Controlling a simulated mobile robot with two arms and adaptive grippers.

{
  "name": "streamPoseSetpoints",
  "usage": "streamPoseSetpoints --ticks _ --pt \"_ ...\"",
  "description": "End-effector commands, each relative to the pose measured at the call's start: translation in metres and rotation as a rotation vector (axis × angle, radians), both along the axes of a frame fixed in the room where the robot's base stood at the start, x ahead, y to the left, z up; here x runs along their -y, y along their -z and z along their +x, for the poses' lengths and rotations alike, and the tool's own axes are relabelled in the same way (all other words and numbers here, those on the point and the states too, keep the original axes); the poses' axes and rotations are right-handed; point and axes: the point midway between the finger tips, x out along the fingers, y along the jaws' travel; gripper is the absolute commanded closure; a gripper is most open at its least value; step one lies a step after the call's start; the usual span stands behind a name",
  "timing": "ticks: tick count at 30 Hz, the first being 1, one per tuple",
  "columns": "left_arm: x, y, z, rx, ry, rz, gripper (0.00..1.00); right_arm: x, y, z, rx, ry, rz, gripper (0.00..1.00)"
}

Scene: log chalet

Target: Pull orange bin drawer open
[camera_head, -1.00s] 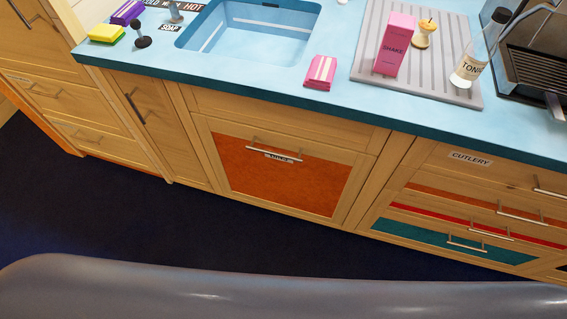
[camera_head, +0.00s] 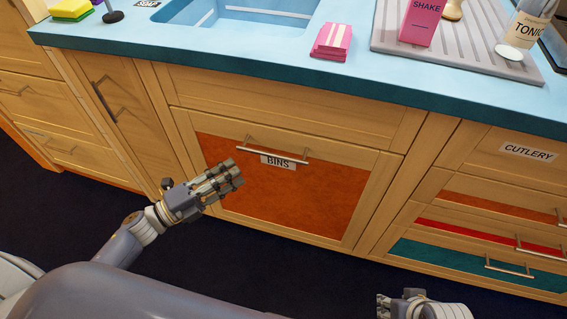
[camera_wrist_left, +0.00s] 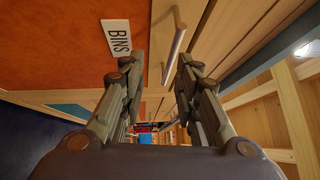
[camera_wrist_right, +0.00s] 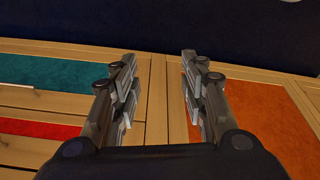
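The orange bin drawer (camera_head: 270,205) has an orange panel in a wooden frame and is shut flush with the cabinet. Its metal bar handle (camera_head: 272,149) runs across the top, over a BINS label (camera_head: 278,162). My left gripper (camera_head: 234,172) is left of and below the handle in the head view, apart from it. In the left wrist view it (camera_wrist_left: 158,72) is open and empty, and the handle (camera_wrist_left: 174,46) shows ahead between the finger lines. My right gripper (camera_head: 383,303) is partly in the head view at the bottom edge. In the right wrist view it (camera_wrist_right: 160,58) is open and empty.
The blue counter (camera_head: 270,65) overhangs above the drawer. The cutlery drawers (camera_head: 500,180) at right have protruding handles. The dark floor is clear.

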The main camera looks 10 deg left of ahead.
Motion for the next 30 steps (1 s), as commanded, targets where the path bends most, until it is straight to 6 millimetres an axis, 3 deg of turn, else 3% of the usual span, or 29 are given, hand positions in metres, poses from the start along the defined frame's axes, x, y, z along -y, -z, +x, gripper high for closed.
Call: streamPoseSetpoints --ticks 8,21,30 --pt "0.019 -0.016 -0.006 0.099 0.081 0.054 0.70 0.001 -0.017 -0.006 0.011 0.001 0.000 0.60" --pt "0.074 -0.027 0.045 0.097 0.079 0.050 0.70 0.001 -0.022 -0.007 0.015 0.002 0.001 0.60" --pt "0.092 -0.029 0.062 0.093 0.078 0.051 0.70 0.001 -0.022 -0.008 0.014 0.002 0.000 0.60"
